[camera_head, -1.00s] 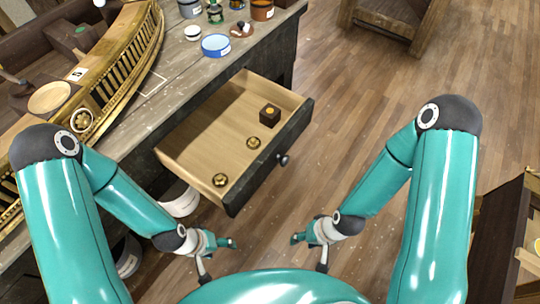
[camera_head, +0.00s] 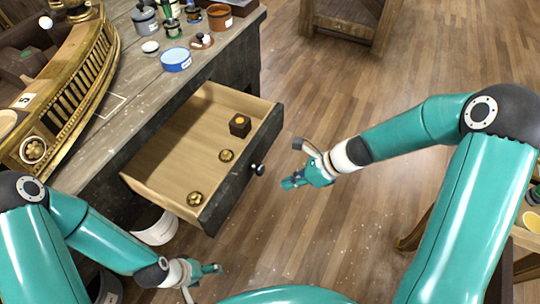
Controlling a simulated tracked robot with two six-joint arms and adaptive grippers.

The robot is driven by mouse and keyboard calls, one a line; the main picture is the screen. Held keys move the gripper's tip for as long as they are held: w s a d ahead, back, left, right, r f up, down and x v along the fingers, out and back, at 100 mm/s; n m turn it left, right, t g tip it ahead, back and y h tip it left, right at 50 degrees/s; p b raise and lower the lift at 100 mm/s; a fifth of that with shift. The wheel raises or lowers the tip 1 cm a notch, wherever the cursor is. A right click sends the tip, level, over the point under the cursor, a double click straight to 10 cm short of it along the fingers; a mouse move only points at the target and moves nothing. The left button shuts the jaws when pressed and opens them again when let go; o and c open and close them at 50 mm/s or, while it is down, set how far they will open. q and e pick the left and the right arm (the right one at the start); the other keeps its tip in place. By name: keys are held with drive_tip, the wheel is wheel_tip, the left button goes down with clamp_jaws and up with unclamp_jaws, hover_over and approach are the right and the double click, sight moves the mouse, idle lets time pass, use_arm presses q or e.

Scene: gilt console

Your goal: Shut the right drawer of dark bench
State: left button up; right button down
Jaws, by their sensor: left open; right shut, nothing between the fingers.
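The right drawer (camera_head: 165,158) of the dark bench (camera_head: 122,122) stands pulled out, its dark front (camera_head: 238,176) facing right and toward me. A round dark knob (camera_head: 258,169) sits on that front. Inside the drawer lie a dark cube with a yellow top (camera_head: 240,125) and two brass knob-like pieces (camera_head: 226,155). My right gripper (camera_head: 288,167) is shut and empty, a little to the right of the knob and apart from it in the picture. My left gripper (camera_head: 204,280) is open and empty, below the drawer's near corner in the picture.
The bench top carries a gilt curved piece (camera_head: 75,95), a blue tin (camera_head: 176,60), a brown pot (camera_head: 220,17) and other small items. Wooden floor (camera_head: 350,130) lies open to the right.

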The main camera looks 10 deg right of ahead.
drive_tip(key=w+d+r+m+t+b, duration=0.2)
drive_tip(key=w+d+r+t, duration=0.2)
drive_tip(key=w+d+r, duration=0.2)
drive_tip(key=b, duration=0.2)
approach(263, 150)
drive_tip(key=shift+h, duration=0.3)
drive_tip(key=x, duration=0.5)
drive_tip(key=shift+s+f, duration=0.1)
drive_tip(key=shift+f, duration=0.15)
use_arm(q)
drive_tip(key=shift+f, duration=2.6)
use_arm(e)
drive_tip(key=shift+w+a, duration=0.5)
drive_tip(key=shift+a, duration=0.05)
